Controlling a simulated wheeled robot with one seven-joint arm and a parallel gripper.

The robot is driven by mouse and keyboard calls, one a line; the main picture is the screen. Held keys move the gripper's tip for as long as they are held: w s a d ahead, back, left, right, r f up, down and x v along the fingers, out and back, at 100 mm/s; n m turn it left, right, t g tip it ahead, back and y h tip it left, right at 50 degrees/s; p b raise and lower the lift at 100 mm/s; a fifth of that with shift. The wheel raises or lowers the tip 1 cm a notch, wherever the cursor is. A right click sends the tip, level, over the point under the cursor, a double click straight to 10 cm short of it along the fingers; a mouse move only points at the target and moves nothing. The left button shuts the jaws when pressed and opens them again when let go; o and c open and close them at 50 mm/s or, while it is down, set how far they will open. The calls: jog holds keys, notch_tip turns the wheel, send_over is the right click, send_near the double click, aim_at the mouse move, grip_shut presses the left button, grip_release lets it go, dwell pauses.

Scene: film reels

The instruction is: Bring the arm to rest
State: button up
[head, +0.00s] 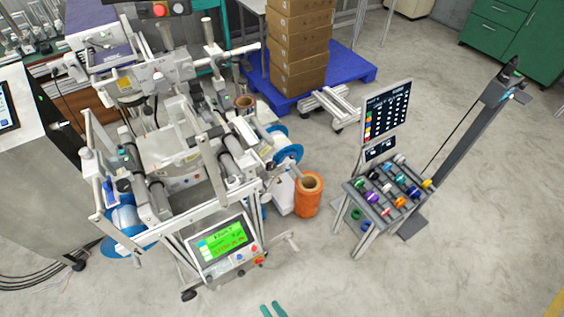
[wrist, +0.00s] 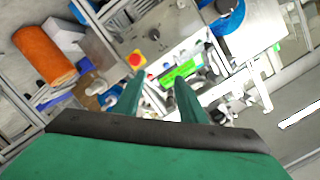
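My gripper (head: 272,310) shows only as two green fingertips at the bottom edge of the head view, over bare floor. In the wrist view my gripper (wrist: 156,85) has its two green fingers apart, with nothing held between them. The rest of my arm is hidden in the head view. The film machine (head: 165,150) stands ahead on the left, with a green-lit screen panel (head: 225,245) at its front. The wrist view looks toward machinery with a small green screen (wrist: 180,71) and a red button (wrist: 136,59).
An orange film roll (head: 308,196) stands on the floor right of the machine. A rack of coloured spools (head: 372,209) with a dark chart board (head: 388,110) stands further right. Stacked boxes (head: 300,45) sit on a blue pallet (head: 352,70). The floor at lower right is clear.

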jog(key=s+d+r+h, duration=0.1)
jog(key=s+r+h, duration=0.1)
jog(key=r, duration=0.8)
jog(key=s+d+r+n+t+h, duration=0.1)
jog(key=s+r+h, duration=0.2)
jog(key=r, duration=0.8)
jog(key=s+d+r+t+h, duration=0.1)
jog(key=s+r+h, duration=0.2)
jog(key=r, duration=0.8)
jog(key=shift+d+n+h, duration=0.2)
jog(key=shift+n+h, duration=0.1)
jog(key=shift+h, duration=0.5)
jog(key=shift+s, duration=0.1)
